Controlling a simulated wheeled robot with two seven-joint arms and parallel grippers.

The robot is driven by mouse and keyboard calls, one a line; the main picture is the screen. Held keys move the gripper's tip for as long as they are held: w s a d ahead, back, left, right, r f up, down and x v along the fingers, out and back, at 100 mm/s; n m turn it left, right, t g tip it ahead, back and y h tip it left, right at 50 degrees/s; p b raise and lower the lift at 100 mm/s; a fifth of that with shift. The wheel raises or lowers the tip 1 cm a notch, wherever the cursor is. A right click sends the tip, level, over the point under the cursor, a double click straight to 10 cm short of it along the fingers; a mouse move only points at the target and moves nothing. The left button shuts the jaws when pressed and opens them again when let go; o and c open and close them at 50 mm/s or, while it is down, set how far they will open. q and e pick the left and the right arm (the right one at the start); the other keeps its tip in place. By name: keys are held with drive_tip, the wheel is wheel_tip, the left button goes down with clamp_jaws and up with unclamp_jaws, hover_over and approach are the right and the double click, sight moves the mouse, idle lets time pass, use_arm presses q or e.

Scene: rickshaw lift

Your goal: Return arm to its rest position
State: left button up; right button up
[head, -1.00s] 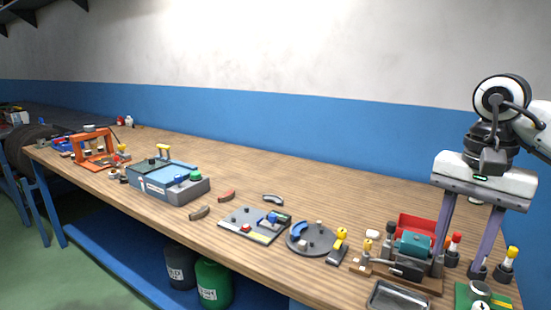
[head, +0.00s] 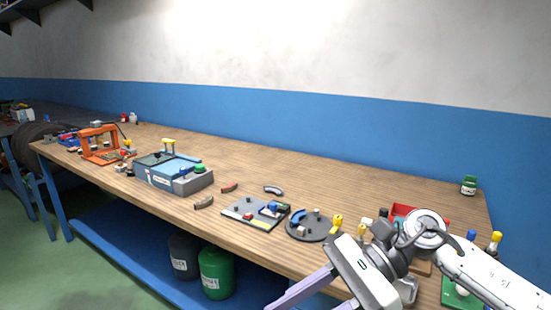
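My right arm (head: 480,275) comes in from the lower right, low in front of the bench's right end. Its gripper (head: 312,300) points to the lower left, past the bench's front edge. Its two pale purple fingers are apart, with nothing seen between them; the lower finger is partly cut off by the frame. The arm hides much of the red vise-like fixture (head: 402,209) behind it. My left gripper is not in view.
On the wooden bench (head: 330,185) stand a round dark plate (head: 318,232), a grey panel (head: 240,212), a blue-grey box (head: 160,177), and an orange frame (head: 85,147). A small green jar (head: 469,185) stands at the back right. Dark (head: 180,256) and green (head: 216,275) canisters sit below.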

drive_tip(key=a+r+m+t+y, duration=0.1)
drive_tip(key=a+r+m+y, duration=0.1)
drive_tip(key=a+m+y, duration=0.45)
drive_tip(key=w+d+f+m+t+h, duration=0.2)
drive_tip(key=d+f+m+t, duration=0.3)
drive_tip(key=m, duration=0.6)
drive_tip(key=w+d+f+m+t+h, duration=0.2)
drive_tip(key=f+m+t+h, duration=0.1)
drive_tip(key=m+t, duration=0.65)
drive_tip(key=w+d+f+m+t+h, duration=0.2)
drive_tip(key=d+f+m+t, duration=0.15)
drive_tip(key=m, duration=0.85)
drive_tip(key=s+d+f+m+g+h, duration=0.1)
drive_tip(key=s+d+f+m+h, duration=0.25)
drive_tip(key=f+m, duration=0.35)
drive_tip(key=s+d+f+m+g+h, duration=0.1)
drive_tip(key=s+d+f+m+h, duration=0.25)
drive_tip(key=f, duration=0.55)
drive_tip(key=s+d+f+m+g+h, duration=0.1)
drive_tip(key=s+f+m+g, duration=0.1)
drive_tip(key=s+f, duration=0.3)
drive_tip(key=s+d+f+m+g+h, duration=0.1)
drive_tip(key=s+d+f+m+g, duration=0.1)
drive_tip(key=s+f, duration=0.4)
drive_tip(key=s+m+g, duration=0.1)
drive_tip(key=s+m, duration=0.1)
drive_tip(key=shift+d+f+m, duration=0.2)
drive_tip(key=shift+d+m, duration=0.05)
drive_tip(key=shift+m, duration=0.1)
drive_tip(key=shift+c, duration=0.2)
